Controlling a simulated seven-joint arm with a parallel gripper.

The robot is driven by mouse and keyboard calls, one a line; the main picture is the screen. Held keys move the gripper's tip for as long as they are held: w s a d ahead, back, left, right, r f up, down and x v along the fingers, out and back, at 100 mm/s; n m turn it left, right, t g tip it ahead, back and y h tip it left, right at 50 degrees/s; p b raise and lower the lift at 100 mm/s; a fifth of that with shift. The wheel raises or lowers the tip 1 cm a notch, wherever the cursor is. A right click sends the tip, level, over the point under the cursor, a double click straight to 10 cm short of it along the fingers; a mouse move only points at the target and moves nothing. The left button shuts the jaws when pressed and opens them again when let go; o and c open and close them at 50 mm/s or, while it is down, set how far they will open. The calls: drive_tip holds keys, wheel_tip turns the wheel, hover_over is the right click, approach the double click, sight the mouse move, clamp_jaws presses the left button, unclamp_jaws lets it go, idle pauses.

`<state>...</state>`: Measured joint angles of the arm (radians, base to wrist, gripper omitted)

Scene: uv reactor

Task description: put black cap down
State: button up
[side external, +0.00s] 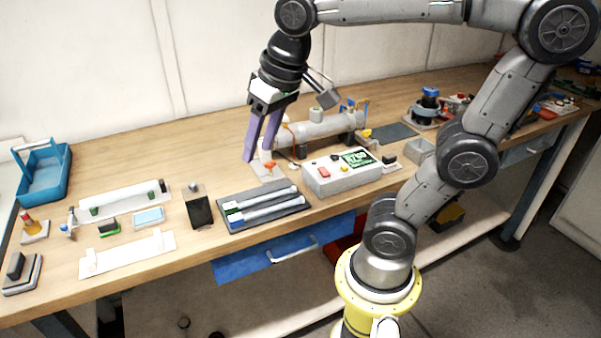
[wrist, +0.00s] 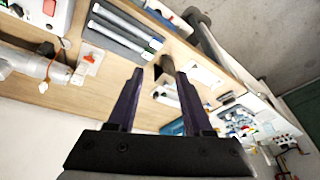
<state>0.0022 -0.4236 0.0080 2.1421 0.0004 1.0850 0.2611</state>
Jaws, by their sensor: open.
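My gripper (side external: 257,152) is open, its two purple fingers pointing down above the bench, just left of the tube reactor (side external: 318,131). In the wrist view, my gripper (wrist: 160,73) shows its fingers apart with nothing held between them. Several small black pieces are in view, and I cannot tell for sure which is the black cap. One small black piece (wrist: 45,48) is by the reactor in the wrist view. Another small black piece (side external: 388,158) sits on a stand right of the control box.
A white control box (side external: 340,180) stands right of my gripper. A small plate with a red-orange handle (side external: 269,166) is just below the fingers. A dark tray with tubes (side external: 262,207) lies in front, a black box (side external: 197,209) to its left.

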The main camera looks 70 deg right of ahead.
drive_tip(key=s+f+n+t, duration=0.1)
drive_tip(key=s+f+n, duration=0.2)
drive_tip(key=s+f, duration=0.2)
drive_tip(key=shift+s+t, duration=0.4)
drive_tip(key=shift+s, duration=0.85)
